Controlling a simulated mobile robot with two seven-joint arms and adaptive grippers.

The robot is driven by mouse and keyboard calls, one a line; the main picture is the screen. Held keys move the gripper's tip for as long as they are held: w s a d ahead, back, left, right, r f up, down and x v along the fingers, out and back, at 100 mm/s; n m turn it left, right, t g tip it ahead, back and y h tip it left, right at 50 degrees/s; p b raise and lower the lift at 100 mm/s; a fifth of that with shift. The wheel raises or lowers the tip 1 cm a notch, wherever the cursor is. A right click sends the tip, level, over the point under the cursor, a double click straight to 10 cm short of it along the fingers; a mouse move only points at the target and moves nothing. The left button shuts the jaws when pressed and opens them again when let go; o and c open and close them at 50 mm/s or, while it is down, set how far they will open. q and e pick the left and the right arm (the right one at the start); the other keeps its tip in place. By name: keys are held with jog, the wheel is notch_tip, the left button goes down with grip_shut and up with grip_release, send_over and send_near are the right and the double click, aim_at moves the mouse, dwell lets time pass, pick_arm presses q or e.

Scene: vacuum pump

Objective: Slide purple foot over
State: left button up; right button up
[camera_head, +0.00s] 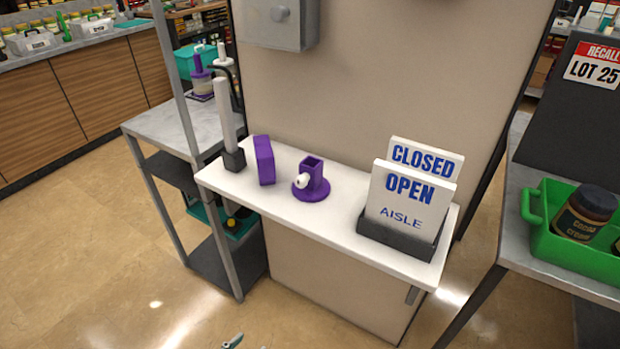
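A purple foot (318,180) stands upright on the white shelf (340,213), left of its middle. It has a round flat base, a square upright socket with an open top, and a white knob on its left side. A purple rectangular block (264,160) stands to its left, apart from it. A tall white post in a dark square base (234,160) stands at the shelf's left end. A small teal and grey tip (233,341) at the bottom edge may belong to my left gripper; its opening cannot be told. My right gripper is not in view.
CLOSED and OPEN AISLE signs (408,200) stand in a dark holder on the shelf's right. A grey side table (160,127) is at left, with a metal upright in front. A green crate (560,248) with a jar is at right. The shelf front is clear.

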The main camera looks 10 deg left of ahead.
aim_at(299, 184)
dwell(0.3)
